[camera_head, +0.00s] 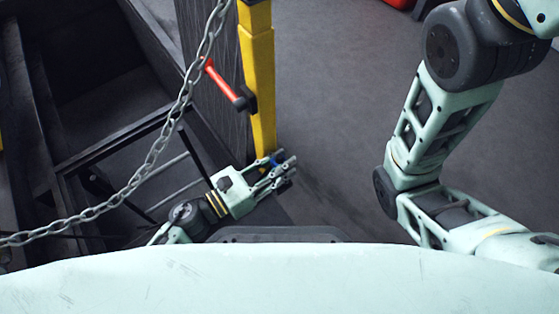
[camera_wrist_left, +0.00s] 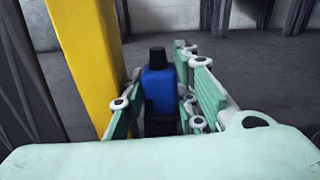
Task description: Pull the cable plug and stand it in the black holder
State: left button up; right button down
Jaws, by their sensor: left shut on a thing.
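My left gripper (camera_head: 284,171) is low beside the foot of the yellow post, its fingers pointing right. It is shut on the cable plug, a blue block with a black top (camera_wrist_left: 158,88), which stands about upright between the green finger pads in the left wrist view. In the head view only a small blue bit of the plug (camera_head: 275,160) shows at the fingers. The plug's lower end is hidden, and I cannot tell whether it touches anything. I cannot make out the black holder in either view. My right arm shows at the right, but its gripper is out of view.
The yellow post (camera_head: 258,80) rises close to my left gripper and also shows in the left wrist view (camera_wrist_left: 88,50). A red-handled crank (camera_head: 225,82) sticks out beside it. A chain (camera_head: 150,160) hangs across the left. Grey floor (camera_head: 330,100) lies open right of the post.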

pick_arm(q)
jog(key=shift+w+a+f+b, duration=0.2)
jog(key=shift+f+b, duration=0.2)
jog(key=shift+f, duration=0.15)
jog(key=o, duration=1.2)
jog(key=shift+s+a, duration=0.15)
jog(key=shift+o, duration=0.2)
jog(key=v, duration=1.1)
jog(key=shift+s+r, duration=0.3)
jog(key=shift+s, duration=0.05)
jog(key=shift+a, duration=0.1)
